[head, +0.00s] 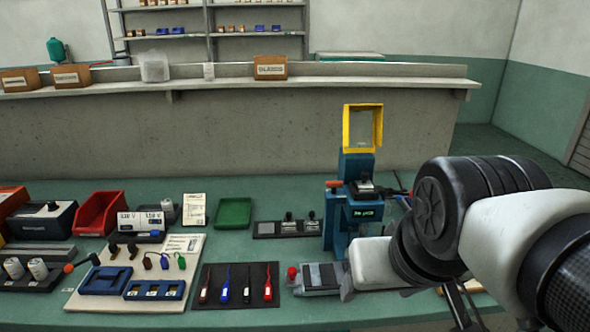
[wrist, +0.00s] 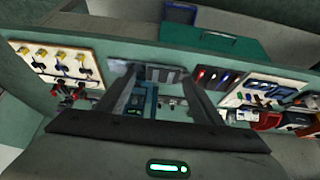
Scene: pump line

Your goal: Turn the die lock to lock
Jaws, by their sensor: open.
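A blue press (head: 336,232) with a raised yellow guard frame (head: 375,149) and a lit green display (head: 366,212) stands on the bench in the head view. An orange lever or knob (head: 333,184) is on its left side. I cannot tell which part is the die lock. My gripper (wrist: 157,72) is open in the wrist view, its two long fingers well apart with nothing held. Part of the blue press (wrist: 150,103) shows between the fingers, apart from them. In the head view my arm covers the press's lower right, and the fingers cannot be made out.
Left of the press are a grey fixture (head: 323,276) with a red knob (head: 292,272), a black mat (head: 238,300) with several coloured tools, a green tray (head: 234,213) and a red bin (head: 99,213). Some clear green bench surface lies behind the press.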

